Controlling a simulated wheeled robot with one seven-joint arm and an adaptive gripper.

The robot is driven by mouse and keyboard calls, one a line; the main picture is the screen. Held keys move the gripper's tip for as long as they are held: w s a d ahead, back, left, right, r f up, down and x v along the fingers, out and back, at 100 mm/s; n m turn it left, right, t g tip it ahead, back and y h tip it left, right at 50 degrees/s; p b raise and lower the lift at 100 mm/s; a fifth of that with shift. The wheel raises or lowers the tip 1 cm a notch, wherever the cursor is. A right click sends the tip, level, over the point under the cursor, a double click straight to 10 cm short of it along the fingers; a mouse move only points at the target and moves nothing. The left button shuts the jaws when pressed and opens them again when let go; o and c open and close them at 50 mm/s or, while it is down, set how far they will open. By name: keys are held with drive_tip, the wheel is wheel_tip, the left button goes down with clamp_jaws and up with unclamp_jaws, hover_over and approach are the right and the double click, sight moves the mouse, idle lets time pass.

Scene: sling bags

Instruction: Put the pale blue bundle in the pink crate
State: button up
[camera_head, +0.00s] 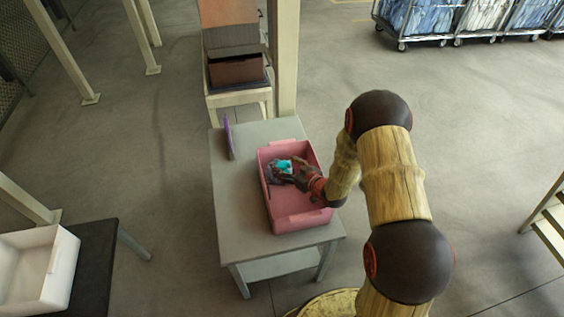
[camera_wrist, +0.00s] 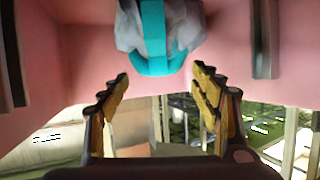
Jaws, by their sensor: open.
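The pink crate (camera_head: 300,219) stands on a grey table, and its pink walls also fill much of the wrist view (camera_wrist: 85,40). The pale blue-grey bundle with a teal band (camera_head: 285,167) shows within the crate's outline, toward its far half. In the wrist view the bundle (camera_wrist: 188,28) is at the top middle, with pink crate surfaces around it. My gripper (camera_head: 294,178) reaches over the crate from the right, close to the bundle. In the wrist view its fingers (camera_wrist: 160,82) are spread with nothing between the tips. My gripper hides part of the bundle in the head view.
A thin purple item (camera_head: 228,138) stands on the grey table (camera_head: 240,205) left of the crate. Boxes (camera_head: 238,70) sit on a stand behind, by a pale post. A white bin (camera_head: 35,270) is on a dark table at lower left. Laundry trolleys (camera_head: 460,30) stand far right.

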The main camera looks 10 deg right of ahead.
drive_tip(key=s+d+r+m+g+h, duration=0.1)
drive_tip(key=s+d+r+h, duration=0.15)
drive_tip(key=r, duration=0.65)
drive_tip(key=s+d+r+g+h+p, duration=0.1)
drive_tip(key=s+d+r+h, duration=0.15)
drive_tip(key=r, duration=0.55)
drive_tip(key=s+d+r+m+h, duration=0.1)
drive_tip(key=s+d+r, duration=0.2)
drive_tip(key=r, duration=0.6)
drive_tip(key=s+a+r+g, duration=0.1)
drive_tip(key=s+a+r, duration=0.1)
drive_tip(key=s, duration=0.7)
drive_tip(key=s+a+r+m+g, duration=0.1)
drive_tip(key=s+r, duration=0.3)
drive_tip(key=s, duration=0.6)
drive_tip(key=s+a+r+m+g, duration=0.1)
drive_tip(key=s+a+r+g, duration=0.1)
drive_tip(key=s, duration=0.8)
drive_tip(key=shift+a+r+g, duration=0.4)
drive_tip(key=shift+a+r, duration=0.45)
drive_tip(key=shift+a, duration=0.1)
drive_tip(key=shift+c, duration=0.5)
